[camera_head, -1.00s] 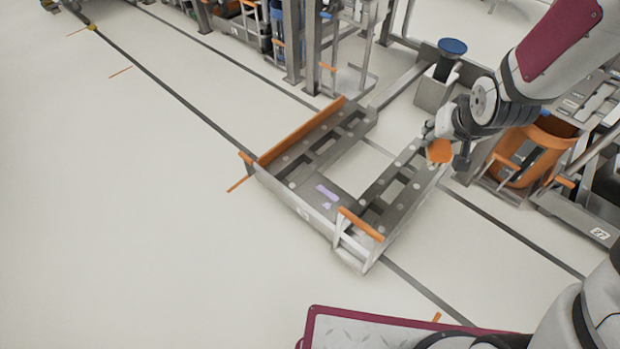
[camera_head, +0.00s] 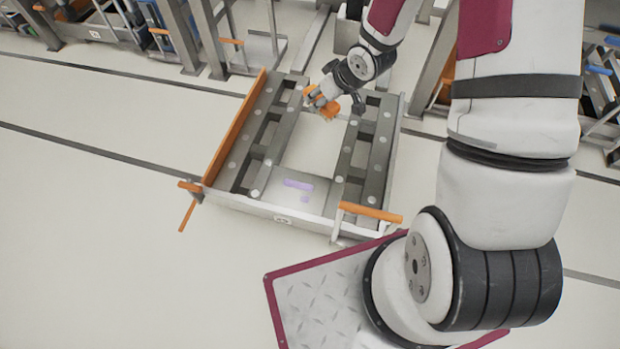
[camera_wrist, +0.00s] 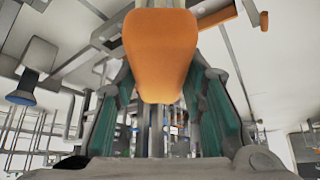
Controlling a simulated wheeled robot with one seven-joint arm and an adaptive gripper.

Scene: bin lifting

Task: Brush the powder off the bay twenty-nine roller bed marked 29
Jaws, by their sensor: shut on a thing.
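The roller bed (camera_head: 345,195) is a grey frame with two slotted side rails and a pale front plate. Its small label (camera_head: 283,219) is too small to read. A lilac powder patch (camera_head: 298,184) lies on the flat front part between the rails, with a smaller spot below it. My gripper (camera_head: 314,96) is shut on an orange brush (camera_head: 330,108) and holds it above the back half of the bed, behind the powder. In the wrist view the rounded orange brush (camera_wrist: 160,50) stands between my fingers (camera_wrist: 160,115); its bristles cannot be made out.
An orange rail (camera_head: 235,130) runs along the bed's left side, and an orange bar (camera_head: 370,212) stands at its front right corner. Grey posts and racks (camera_head: 180,38) stand behind. The floor (camera_head: 90,250) at the left and front is clear.

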